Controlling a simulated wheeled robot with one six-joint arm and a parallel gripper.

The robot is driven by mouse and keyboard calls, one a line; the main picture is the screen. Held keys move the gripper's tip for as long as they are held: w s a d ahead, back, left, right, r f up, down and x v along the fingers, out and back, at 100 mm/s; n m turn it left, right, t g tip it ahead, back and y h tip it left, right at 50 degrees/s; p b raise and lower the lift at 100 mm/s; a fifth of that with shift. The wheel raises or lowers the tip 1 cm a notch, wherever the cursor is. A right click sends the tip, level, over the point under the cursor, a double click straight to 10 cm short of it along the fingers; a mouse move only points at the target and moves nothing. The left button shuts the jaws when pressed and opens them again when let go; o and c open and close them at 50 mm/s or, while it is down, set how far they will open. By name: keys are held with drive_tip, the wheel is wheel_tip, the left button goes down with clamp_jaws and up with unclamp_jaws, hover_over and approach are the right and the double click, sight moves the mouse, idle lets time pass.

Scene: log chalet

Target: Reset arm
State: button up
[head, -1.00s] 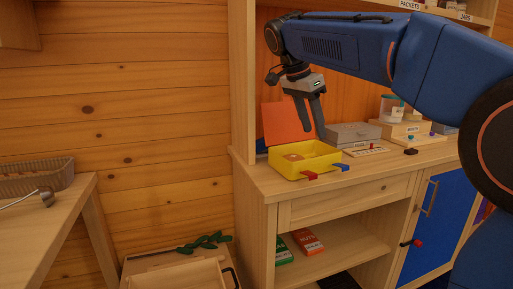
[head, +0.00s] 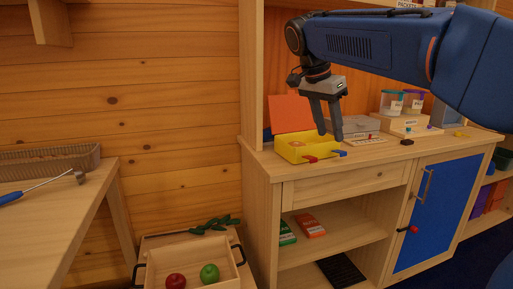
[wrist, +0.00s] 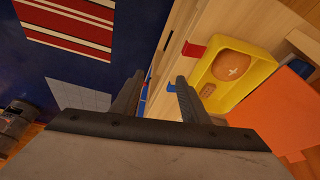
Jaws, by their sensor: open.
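My gripper (head: 331,134) is open and empty, with its fingers pointing down in the head view. It hangs close by the right side of the yellow box (head: 292,156) on the wooden cabinet. In the wrist view my gripper (wrist: 155,88) has its two fingers apart with nothing between them. The yellow box (wrist: 242,101) shows there to the right, holding a round brown item with a pale cross (wrist: 231,66). My blue arm reaches in from the right.
An orange panel (head: 290,113) stands behind the box. A grey case (head: 355,125) and lidded jars (head: 391,103) stand to the right. Below left, a tray (head: 192,273) holds a red apple (head: 176,281) and a green apple (head: 209,273). A table (head: 60,222) is at the left.

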drive_tip(key=s+d+f+n+t+y, duration=0.1)
drive_tip(key=s+d+f+n, duration=0.2)
drive_tip(key=s+f, duration=0.6)
drive_tip(key=s+d+f+n+t+y, duration=0.1)
drive_tip(key=s+d+f+n, duration=0.2)
drive_tip(key=s+f, duration=0.7)
drive_tip(key=s+d+f+n+y, duration=0.1)
drive_tip(key=s+d+f+n, duration=0.2)
drive_tip(key=s+f+n, duration=0.3)
drive_tip(key=s+f, duration=0.3)
drive_tip(key=s, duration=0.1)
drive_tip(key=shift+s+f+t+y, duration=0.35)
drive_tip(key=shift+t+y, duration=0.05)
drive_tip(key=shift+d, duration=0.1)
